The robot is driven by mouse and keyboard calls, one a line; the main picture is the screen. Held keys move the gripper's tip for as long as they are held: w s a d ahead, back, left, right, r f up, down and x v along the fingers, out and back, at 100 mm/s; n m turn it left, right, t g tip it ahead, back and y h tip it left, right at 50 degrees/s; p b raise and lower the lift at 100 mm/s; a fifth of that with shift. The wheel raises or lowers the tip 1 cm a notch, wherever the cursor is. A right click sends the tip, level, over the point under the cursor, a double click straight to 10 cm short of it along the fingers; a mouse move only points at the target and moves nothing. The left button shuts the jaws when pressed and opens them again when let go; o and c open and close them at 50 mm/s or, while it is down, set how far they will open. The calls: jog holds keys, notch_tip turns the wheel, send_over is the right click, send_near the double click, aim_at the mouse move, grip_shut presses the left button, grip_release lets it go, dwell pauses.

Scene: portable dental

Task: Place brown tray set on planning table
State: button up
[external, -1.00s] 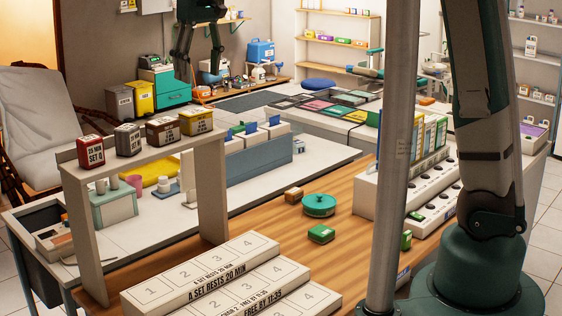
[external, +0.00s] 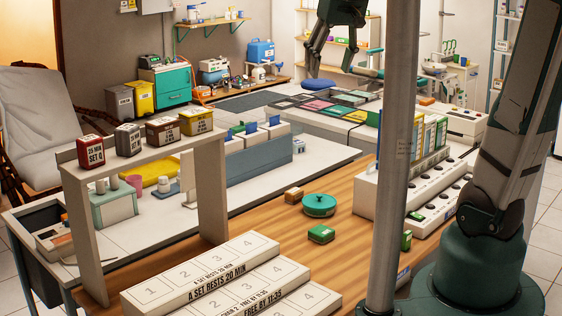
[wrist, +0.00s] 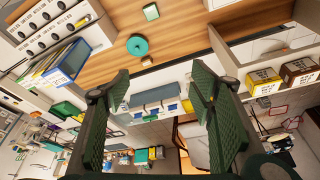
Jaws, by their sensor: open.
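A brown box (external: 163,130) with a light label stands on the raised white shelf (external: 140,157) at the left, between a grey box and a yellow box. It also shows at the right edge of the wrist view (wrist: 299,70). My gripper (external: 330,68) is high over the back of the room, far from the brown box. In the wrist view my gripper (wrist: 163,112) has its two green-padded fingers wide apart with nothing between them. Which surface is the planning table is not clear; a back table (external: 318,124) bears flat coloured panels.
A red box (external: 90,151), grey box (external: 128,139) and yellow box (external: 196,121) share the shelf. A teal round container (external: 319,205) and small green box (external: 321,234) sit on the wooden counter (external: 260,225). A grey pole (external: 397,150) stands near my arm.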

jog(key=s+d+f+m+t, duration=0.1)
jog(key=s+d+f, duration=0.2)
jog(key=d, duration=0.5)
jog(key=s+d+f+m+t+h, duration=0.1)
jog(key=s+d+f, duration=0.3)
jog(key=d, duration=0.5)
jog(key=s+d+f+m+t, duration=0.1)
jog(key=s+d+f+m, duration=0.1)
jog(key=s+d, duration=0.3)
jog(key=d+f, duration=0.1)
jog(key=d, duration=0.2)
jog(key=shift+s+d+f+t+h, duration=0.25)
jog(key=shift+s+d+t+h, duration=0.05)
jog(key=shift+s+t, duration=0.1)
